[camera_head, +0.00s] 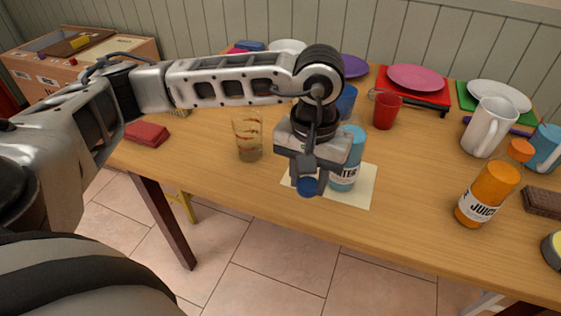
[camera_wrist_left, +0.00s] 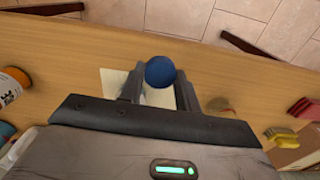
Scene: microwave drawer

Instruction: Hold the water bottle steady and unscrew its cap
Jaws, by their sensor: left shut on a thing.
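The light blue water bottle (camera_head: 345,172) stands upright on a cream sheet (camera_head: 359,193) near the table's front edge. Its label is partly covered by my left gripper. My left gripper (camera_head: 308,181) points down in front of the bottle, slightly to its left in the head view. It is shut on a round dark blue cap (camera_head: 307,188), which also shows between the fingers in the left wrist view (camera_wrist_left: 160,71). The cap appears apart from the bottle. The bottle's mouth is not clear to see. My right gripper is in neither view.
A patterned glass (camera_head: 247,137) stands close on the left. A red cup (camera_head: 387,110) and a blue cup (camera_head: 346,102) are behind. An orange juice bottle (camera_head: 487,194) and a white mug (camera_head: 489,127) stand to the right. Bare table lies between sheet and juice bottle.

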